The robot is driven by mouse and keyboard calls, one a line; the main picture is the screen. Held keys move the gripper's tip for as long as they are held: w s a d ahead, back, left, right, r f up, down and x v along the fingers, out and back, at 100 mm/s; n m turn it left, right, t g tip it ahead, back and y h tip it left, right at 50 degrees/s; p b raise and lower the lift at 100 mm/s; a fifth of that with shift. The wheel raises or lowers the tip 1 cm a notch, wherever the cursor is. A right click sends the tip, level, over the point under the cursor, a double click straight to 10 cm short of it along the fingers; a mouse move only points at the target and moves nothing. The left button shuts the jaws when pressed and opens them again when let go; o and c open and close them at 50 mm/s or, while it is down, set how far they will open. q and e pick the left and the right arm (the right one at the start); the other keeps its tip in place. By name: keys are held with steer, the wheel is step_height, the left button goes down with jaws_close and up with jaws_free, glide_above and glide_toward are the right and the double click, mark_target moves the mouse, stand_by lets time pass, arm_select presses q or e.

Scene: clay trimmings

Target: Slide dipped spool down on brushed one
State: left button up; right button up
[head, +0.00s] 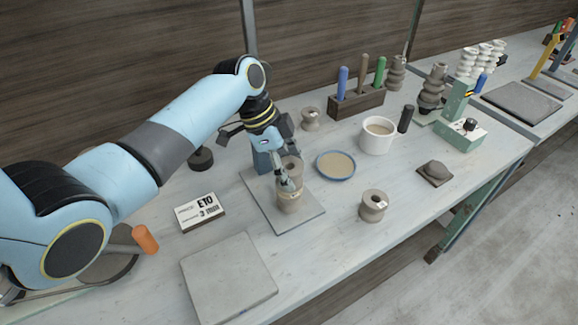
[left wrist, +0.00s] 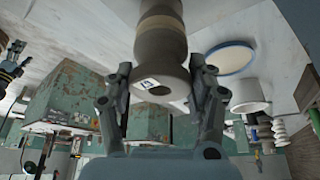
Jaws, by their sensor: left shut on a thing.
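A grey-brown clay spool (head: 291,165) is held upright by my left gripper (head: 284,182). It sits in line above a second clay spool (head: 290,204), which stands on a grey board (head: 312,214). In the left wrist view, the fingers (left wrist: 165,95) are on both sides of the held spool (left wrist: 162,72), which has a small white label. The other spool (left wrist: 160,14) shows beyond it. The two spools look touching or nearly so; the fingers partly hide the joint in the head view. A dark gripper-like part (left wrist: 10,68), probably my right gripper, shows at the wrist view's left edge, jaws unclear.
A blue-rimmed dish of slip (head: 336,165) and a white tub (head: 377,135) stand right of the board. A loose spool (head: 373,206) stands front right, another (head: 310,119) behind. A label block (head: 200,212) and grey slab (head: 228,278) lie left and front.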

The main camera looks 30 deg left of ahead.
arm_select(q)
steer(key=shift+f+b, duration=0.35)
steer(key=shift+f, duration=0.2)
steer(key=o, duration=1.4)
steer(key=shift+o, duration=0.2)
steer(key=v, duration=1.2)
steer(key=shift+s, duration=0.1)
